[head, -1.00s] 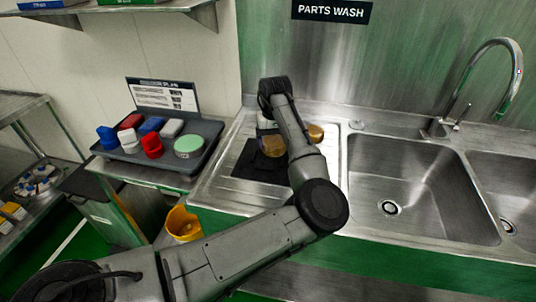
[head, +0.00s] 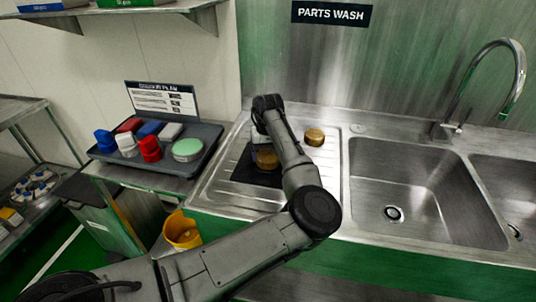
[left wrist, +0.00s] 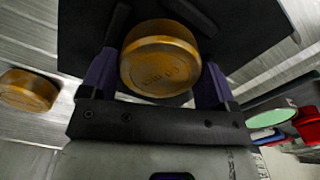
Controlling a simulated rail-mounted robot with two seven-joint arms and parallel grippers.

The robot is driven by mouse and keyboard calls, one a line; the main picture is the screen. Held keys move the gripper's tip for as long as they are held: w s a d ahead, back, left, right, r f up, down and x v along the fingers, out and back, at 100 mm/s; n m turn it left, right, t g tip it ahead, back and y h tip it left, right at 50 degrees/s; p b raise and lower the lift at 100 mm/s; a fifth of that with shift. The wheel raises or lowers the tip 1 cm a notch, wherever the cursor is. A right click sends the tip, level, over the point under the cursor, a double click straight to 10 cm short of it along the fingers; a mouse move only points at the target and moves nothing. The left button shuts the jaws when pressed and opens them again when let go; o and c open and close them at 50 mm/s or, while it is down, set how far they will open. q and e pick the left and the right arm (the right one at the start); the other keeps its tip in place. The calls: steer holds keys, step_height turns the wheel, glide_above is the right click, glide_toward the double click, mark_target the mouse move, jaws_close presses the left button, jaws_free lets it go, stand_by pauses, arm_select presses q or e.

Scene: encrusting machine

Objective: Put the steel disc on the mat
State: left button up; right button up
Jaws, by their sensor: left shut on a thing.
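My left gripper (left wrist: 157,80) is shut on a round brass-coloured disc (left wrist: 160,62), with one purple finger on each side of it. No plainly steel-coloured disc shows. The black mat (head: 243,169) lies on the ribbed drainboard left of the sink, and it also shows in the left wrist view (left wrist: 258,25). The held disc (head: 267,160) is over the mat, partly hidden by my arm in the head view. I cannot tell whether it touches the mat. A second brass-coloured disc (head: 314,137) lies on the drainboard right of the mat (left wrist: 28,90). My right gripper is not in view.
A grey tray (head: 160,172) with red, white and blue parts and a green-topped round piece (head: 187,149) stands at left. A yellow bin (head: 182,231) is below. The sink basin (head: 425,195) and faucet (head: 492,70) are at right. Bare drainboard surrounds the mat.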

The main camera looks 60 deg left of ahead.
mark_target(268, 154)
arm_select(q)
steer(key=o, duration=1.1)
steer(key=shift+f, duration=0.1)
step_height(268, 154, up, 12)
steer(key=p, duration=0.4)
